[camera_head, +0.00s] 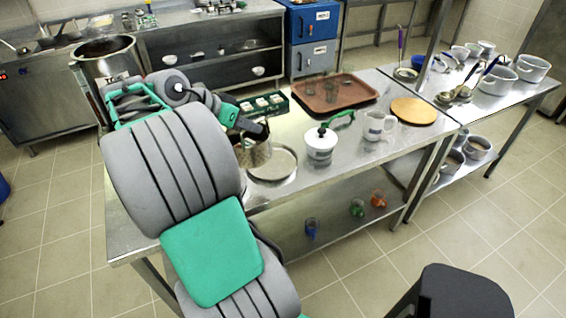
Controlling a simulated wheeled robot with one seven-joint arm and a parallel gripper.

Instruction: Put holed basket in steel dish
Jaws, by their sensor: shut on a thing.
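The holed basket (257,155) is a small steel-coloured vessel near the front middle of the steel table. My gripper (258,134) is shut on it at its top, and the arm comes in from the left. The fingertips are dark and small, and my arm hides part of the basket's left side. The steel dish (285,167) is a shallow round dish on the table, just right of the basket. The basket overlaps the dish's left rim in this view. I cannot tell whether it touches the dish or hangs above it.
A white jug (376,126), a round wooden board (414,110), a brown tray (333,95) and a green crate (262,106) share the table. A big stockpot (108,60) stands behind my arm.

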